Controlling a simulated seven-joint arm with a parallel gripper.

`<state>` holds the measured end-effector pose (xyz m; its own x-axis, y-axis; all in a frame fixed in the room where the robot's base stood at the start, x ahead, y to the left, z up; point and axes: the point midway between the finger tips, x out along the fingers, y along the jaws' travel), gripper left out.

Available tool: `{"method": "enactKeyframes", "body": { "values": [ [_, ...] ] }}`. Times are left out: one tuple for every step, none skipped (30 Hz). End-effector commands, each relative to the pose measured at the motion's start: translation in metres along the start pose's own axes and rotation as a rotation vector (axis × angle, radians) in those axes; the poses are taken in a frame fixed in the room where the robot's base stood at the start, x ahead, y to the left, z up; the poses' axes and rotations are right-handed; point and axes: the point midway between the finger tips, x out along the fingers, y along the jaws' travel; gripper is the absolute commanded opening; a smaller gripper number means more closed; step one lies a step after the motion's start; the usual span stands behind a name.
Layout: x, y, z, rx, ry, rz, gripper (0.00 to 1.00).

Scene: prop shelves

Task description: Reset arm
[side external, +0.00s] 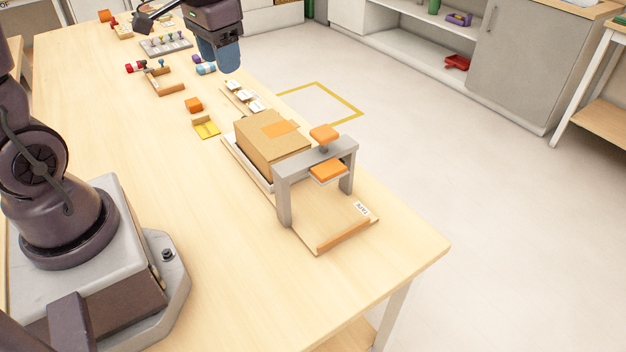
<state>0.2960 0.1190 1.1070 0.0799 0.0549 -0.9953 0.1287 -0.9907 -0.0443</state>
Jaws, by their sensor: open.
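My gripper (222,57) is at the top of the side external view, above the far part of the table. Its blue fingers point down, and it is open. Nothing shows between the fingers, though the gap between them is hard to make out from this side. My arm reaches in from the top edge, and its base stands at the left on the table (225,260).
A cardboard box (268,150) stands on a tray beside a grey arch (284,200) with orange blocks. A yellow holder (206,128), an orange cube (194,105), a wooden rack (165,84) and labelled cards (245,95) lie farther back.

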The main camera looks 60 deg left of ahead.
Motion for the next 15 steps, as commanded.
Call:
{"method": "enactKeyframes", "body": {
  "values": [
    [-0.013,0.015,0.013,-0.014,0.037,-0.005,0.48],
    [-0.019,0.022,0.02,-0.027,0.055,-0.005,0.48],
    [-0.026,0.032,0.03,-0.041,0.08,-0.003,0.48],
    [-0.031,0.039,0.038,-0.048,0.1,-0.001,0.48],
    [-0.036,0.045,0.046,-0.053,0.12,0.003,0.48],
    [-0.041,0.054,0.056,-0.055,0.148,0.009,0.48],
    [-0.045,0.06,0.063,-0.052,0.169,0.014,0.48],
    [-0.048,0.065,0.07,-0.047,0.191,0.021,0.48],
    [-0.052,0.072,0.079,-0.034,0.219,0.029,0.48],
    [-0.055,0.076,0.085,-0.021,0.241,0.035,0.48],
    [-0.058,0.08,0.09,-0.004,0.261,0.041,0.48],
    [-0.061,0.084,0.096,0.017,0.288,0.048,0.48],
    [-0.064,0.087,0.099,0.031,0.307,0.053,0.48],
    [-0.067,0.09,0.102,0.045,0.326,0.058,0.48],
    [-0.071,0.093,0.105,0.062,0.349,0.064,0.48]
  ]
}}
